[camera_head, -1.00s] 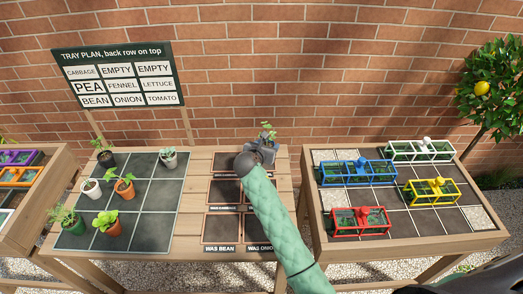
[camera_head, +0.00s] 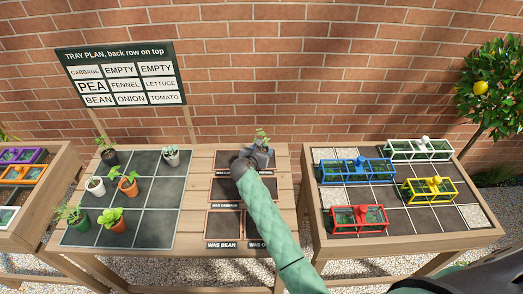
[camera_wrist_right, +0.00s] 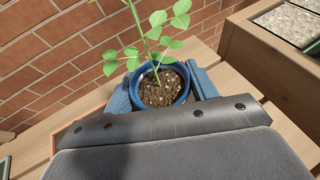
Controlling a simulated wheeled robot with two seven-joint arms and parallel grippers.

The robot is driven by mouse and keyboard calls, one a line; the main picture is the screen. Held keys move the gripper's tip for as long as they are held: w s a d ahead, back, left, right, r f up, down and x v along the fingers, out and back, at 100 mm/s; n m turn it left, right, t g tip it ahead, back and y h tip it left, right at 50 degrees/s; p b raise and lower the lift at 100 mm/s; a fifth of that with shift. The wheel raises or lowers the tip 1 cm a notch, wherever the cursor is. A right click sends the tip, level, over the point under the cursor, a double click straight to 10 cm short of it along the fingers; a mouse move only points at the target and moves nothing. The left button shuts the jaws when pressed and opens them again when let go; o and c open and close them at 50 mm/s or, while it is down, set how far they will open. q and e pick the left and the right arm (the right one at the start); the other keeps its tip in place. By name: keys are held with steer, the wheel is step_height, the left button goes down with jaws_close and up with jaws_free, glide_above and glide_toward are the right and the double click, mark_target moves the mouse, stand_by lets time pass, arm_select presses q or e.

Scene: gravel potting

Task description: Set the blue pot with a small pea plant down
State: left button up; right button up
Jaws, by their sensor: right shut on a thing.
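The blue pot (camera_wrist_right: 184,98) with dark soil and a small green pea plant (camera_wrist_right: 155,45) shows in the right wrist view, upright between my right gripper's (camera_wrist_right: 161,92) two blue-grey fingers. In the head view the right gripper (camera_head: 260,157) is at the back of the middle bench, over the back right of the dark labelled squares. The pea plant (camera_head: 262,138) rises above it there, and the pot is mostly hidden by the gripper. I cannot tell whether the pot's base touches the bench. My left gripper is not in view.
A dark tiled tray (camera_head: 158,215) with several potted plants fills the left of the bench. The tray plan sign (camera_head: 120,75) stands behind it. A brick wall (camera_head: 300,80) is close behind. The right bench (camera_head: 312,205) holds several coloured frames.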

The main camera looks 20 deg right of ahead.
steer(key=o, duration=1)
steer(key=shift+f, duration=0.1)
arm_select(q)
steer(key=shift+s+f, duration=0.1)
arm_select(e)
steer(key=shift+o, duration=0.2)
steer(key=shift+s+a, duration=0.2)
steer(key=b+v, duration=0.3)
steer(key=v, duration=0.7)
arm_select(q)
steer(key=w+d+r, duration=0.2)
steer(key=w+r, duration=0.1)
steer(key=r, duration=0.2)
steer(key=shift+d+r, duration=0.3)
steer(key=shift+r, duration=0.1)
arm_select(e)
steer(key=shift+s+a+r, duration=0.35)
steer(key=shift+s+r, duration=0.15)
